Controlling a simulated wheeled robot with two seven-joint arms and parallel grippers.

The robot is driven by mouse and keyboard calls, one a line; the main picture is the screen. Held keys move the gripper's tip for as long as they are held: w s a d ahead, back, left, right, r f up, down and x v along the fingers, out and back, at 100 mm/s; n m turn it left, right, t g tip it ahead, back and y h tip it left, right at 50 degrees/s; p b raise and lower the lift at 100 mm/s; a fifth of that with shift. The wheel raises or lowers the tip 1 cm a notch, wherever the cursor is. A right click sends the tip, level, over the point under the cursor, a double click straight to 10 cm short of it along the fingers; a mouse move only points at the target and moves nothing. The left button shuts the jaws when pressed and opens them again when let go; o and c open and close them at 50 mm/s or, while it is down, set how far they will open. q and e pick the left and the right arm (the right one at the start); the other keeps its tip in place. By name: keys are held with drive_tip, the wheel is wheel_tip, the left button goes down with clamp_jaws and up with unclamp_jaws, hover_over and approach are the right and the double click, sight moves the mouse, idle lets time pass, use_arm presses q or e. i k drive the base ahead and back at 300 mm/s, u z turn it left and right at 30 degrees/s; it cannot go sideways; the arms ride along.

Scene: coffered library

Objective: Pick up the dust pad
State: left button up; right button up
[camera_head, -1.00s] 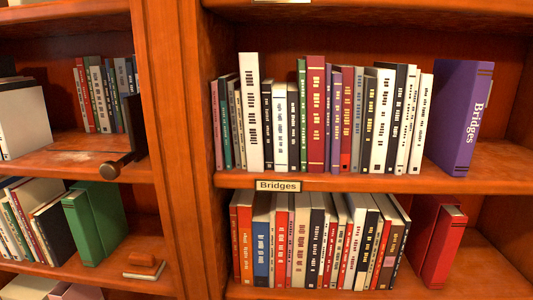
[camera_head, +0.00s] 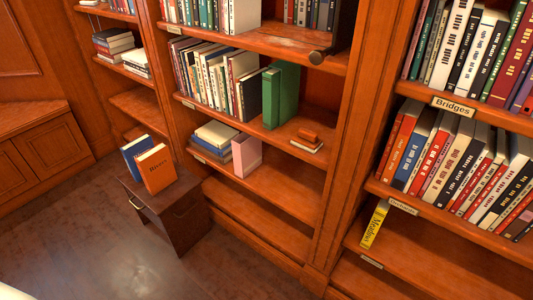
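A small orange-brown block on a flat pale-edged base (camera_head: 308,139) lies on a middle shelf of the centre bookcase, to the right of the green books. It looks like the dust pad, but it is too small for me to be sure. It lies flat with clear shelf around its front and right side. Neither of my grippers shows in the head view, and nothing touches the pad.
Green books (camera_head: 281,95) stand left of the pad. A dark cabinet (camera_head: 170,205) with an orange book (camera_head: 157,168) and a blue book stands on the floor at left. A yellow book (camera_head: 375,224) leans low at right. Open floor (camera_head: 110,250) lies at lower left.

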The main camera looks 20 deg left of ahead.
sight(308, 141)
drive_tip(key=u, duration=0.2)
drive_tip(key=k, duration=0.7)
drive_tip(key=u, duration=1.55)
drive_tip(key=i, duration=0.85)
drive_tip(key=z, duration=0.4)
drive_tip(key=i, duration=0.85)
drive_tip(key=z, duration=0.8)
